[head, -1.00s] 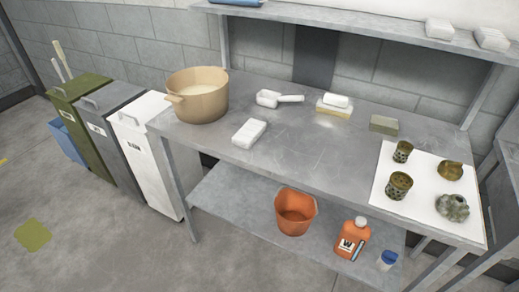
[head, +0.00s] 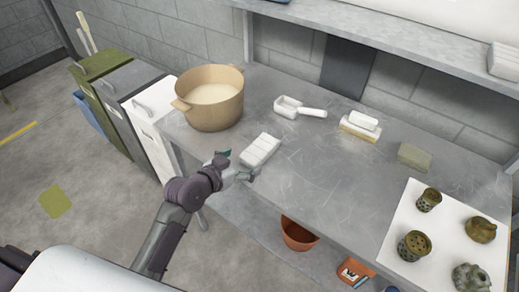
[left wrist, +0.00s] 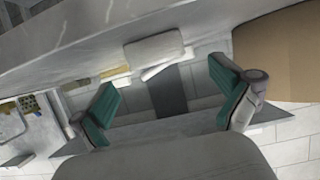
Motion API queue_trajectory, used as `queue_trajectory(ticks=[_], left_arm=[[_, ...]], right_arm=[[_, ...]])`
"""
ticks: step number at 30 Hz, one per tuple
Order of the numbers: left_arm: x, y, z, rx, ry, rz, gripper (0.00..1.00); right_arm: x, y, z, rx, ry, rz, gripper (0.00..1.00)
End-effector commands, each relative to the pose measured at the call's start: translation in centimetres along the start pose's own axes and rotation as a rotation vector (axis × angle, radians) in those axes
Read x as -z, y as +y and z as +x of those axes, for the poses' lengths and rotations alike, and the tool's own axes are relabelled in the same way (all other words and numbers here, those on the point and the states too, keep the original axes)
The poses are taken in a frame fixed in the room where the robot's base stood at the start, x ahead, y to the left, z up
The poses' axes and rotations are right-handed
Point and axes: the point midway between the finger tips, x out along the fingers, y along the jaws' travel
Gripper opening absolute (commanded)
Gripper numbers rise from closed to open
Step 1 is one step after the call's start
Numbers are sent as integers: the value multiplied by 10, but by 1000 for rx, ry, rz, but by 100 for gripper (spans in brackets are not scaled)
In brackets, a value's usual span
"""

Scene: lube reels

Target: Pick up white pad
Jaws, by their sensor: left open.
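A white ridged pad (head: 261,149) lies flat on the metal table, right of the tan pot. My left gripper (head: 237,166) is open at the table's front edge, close to the pad's near end, with its teal-tipped fingers apart and nothing between them. In the left wrist view the scene appears upside down; the open fingers (left wrist: 165,88) frame a white block (left wrist: 154,48), which looks like the pad, beyond them. Another white pad (head: 364,120) rests on a yellow sponge (head: 359,132) farther back. My right gripper is not in view.
The tan pot (head: 211,97) stands left of the pad, and a white scoop (head: 298,108) lies behind it. A green block (head: 414,156) and a white mat (head: 438,270) with several vessels are to the right. Bins (head: 147,113) stand left; a shelf (head: 400,40) hangs above.

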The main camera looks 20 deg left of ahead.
Motion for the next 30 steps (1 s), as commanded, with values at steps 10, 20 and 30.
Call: queue_trajectory(ticks=[10, 20, 30], left_arm=[[4, 0, 33, 1, 1, -2, 100], [8, 1, 75, 1, 0, -1, 100], [7, 1, 77, 2, 0, 0, 85]], right_arm=[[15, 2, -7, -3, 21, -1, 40], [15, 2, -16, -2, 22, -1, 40], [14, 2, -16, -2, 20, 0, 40]])
